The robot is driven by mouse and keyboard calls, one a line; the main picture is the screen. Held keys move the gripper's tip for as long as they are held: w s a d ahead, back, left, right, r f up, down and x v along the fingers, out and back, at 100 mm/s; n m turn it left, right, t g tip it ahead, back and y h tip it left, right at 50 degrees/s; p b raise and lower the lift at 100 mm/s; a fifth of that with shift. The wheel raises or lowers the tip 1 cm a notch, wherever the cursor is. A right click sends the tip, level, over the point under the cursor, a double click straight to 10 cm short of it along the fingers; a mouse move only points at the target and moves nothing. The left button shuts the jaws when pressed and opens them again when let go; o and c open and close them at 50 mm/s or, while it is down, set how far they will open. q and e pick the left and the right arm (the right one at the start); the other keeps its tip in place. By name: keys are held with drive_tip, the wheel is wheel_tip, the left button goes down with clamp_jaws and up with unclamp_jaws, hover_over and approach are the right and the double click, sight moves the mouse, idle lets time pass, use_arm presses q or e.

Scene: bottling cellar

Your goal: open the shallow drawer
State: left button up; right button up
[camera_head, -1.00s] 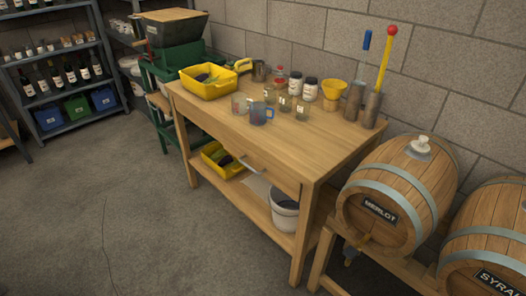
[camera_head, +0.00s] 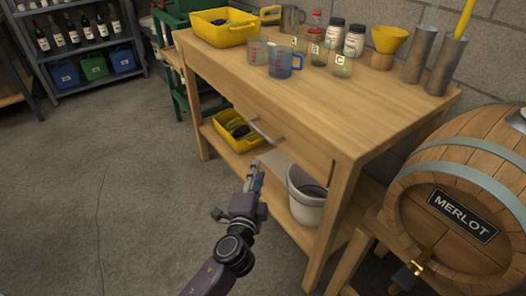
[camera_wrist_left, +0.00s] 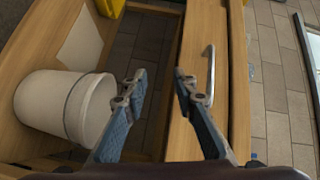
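The shallow drawer (camera_head: 300,147) is under the wooden workbench top, and its front looks shut. Its metal bar handle (camera_head: 266,131) is on the front. In the left wrist view the handle (camera_wrist_left: 209,75) shows to the right of the fingers, on the wooden drawer front (camera_wrist_left: 190,45). My left gripper (camera_head: 255,175) is below and in front of the handle, apart from it. In the left wrist view my left gripper (camera_wrist_left: 158,75) has its two fingers spread with nothing between them. My right gripper is in neither current view.
On the lower shelf stand a white bucket (camera_head: 305,208) and a yellow crate (camera_head: 222,122). Jars, jugs (camera_head: 285,62) and a yellow tub (camera_head: 209,33) stand on the bench top. A Merlot barrel (camera_head: 420,215) is at right. The floor at left is clear.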

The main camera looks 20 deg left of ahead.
use_arm(q)
drive_tip(key=m+t+b, duration=0.1)
drive_tip(key=t, duration=0.1)
approach(263, 134)
drive_tip(key=w, duration=0.7)
drive_tip(key=w+a, duration=0.1)
drive_tip(key=w, duration=0.1)
drive_tip(key=shift+w+r, duration=0.2)
drive_tip(key=shift+w, duration=0.2)
drive_tip(key=shift+w+a+y, duration=0.1)
drive_tip(key=shift+w+y, duration=0.3)
use_arm(e)
wheel_tip(263, 134, up, 3)
drive_tip(key=shift+s+r, duration=0.15)
drive_tip(key=shift+r, duration=0.05)
use_arm(q)
drive_tip(key=shift+c, duration=0.6)
clamp_jaws()
use_arm(e)
drive_tip(key=shift+t, duration=0.3)
